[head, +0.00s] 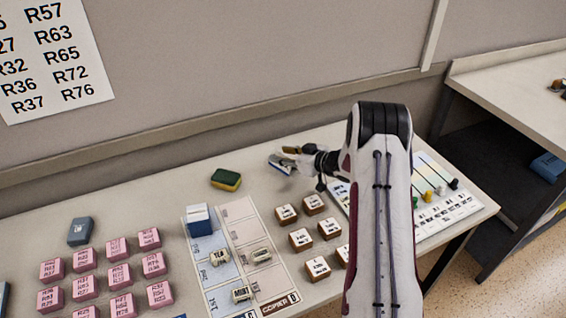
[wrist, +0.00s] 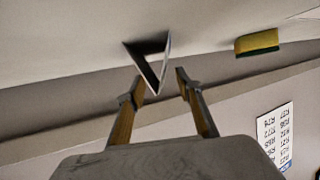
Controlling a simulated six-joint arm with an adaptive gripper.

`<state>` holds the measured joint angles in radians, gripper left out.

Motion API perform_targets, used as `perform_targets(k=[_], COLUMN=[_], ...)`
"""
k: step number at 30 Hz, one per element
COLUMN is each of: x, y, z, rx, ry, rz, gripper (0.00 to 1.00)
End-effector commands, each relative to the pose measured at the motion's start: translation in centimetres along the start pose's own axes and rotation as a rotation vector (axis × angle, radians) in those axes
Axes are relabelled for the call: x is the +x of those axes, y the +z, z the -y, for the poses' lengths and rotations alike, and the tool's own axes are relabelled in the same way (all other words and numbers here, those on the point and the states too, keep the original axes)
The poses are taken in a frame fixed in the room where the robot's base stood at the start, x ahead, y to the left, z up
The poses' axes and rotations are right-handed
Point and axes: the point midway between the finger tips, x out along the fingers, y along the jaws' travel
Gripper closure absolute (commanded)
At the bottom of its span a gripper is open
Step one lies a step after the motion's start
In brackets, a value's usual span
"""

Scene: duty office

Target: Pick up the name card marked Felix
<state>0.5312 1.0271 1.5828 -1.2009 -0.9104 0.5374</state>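A small tent-shaped folded card (wrist: 150,62) shows end-on in the wrist view, white-edged with a dark inner side. No lettering on it can be read, so I cannot tell whether it says Felix. My gripper (wrist: 159,80) is open, with one finger on each side of the card's lower part. A gap shows at the right finger; I cannot tell whether the left finger touches. In the head view my gripper (head: 287,156) is low at the table's back edge, beside a pale bluish piece that seems to be the card (head: 280,164), partly hidden.
A green and yellow sponge (head: 226,179) lies left of my gripper and also shows in the wrist view (wrist: 257,42). The wall (head: 250,60) stands close behind.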

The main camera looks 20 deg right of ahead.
Motion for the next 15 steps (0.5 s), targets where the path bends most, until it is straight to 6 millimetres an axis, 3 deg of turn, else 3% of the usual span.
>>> perform_targets(k=[2,6,15], x=[-0.01,-0.02,-0.02], y=[-0.01,0.0,-0.01], z=[0.0,0.0,0.0], rx=[0.0,0.0,0.0], ry=[0.0,0.0,0.0], rz=[0.0,0.0,0.0], gripper=[0.65,0.95,0.95])
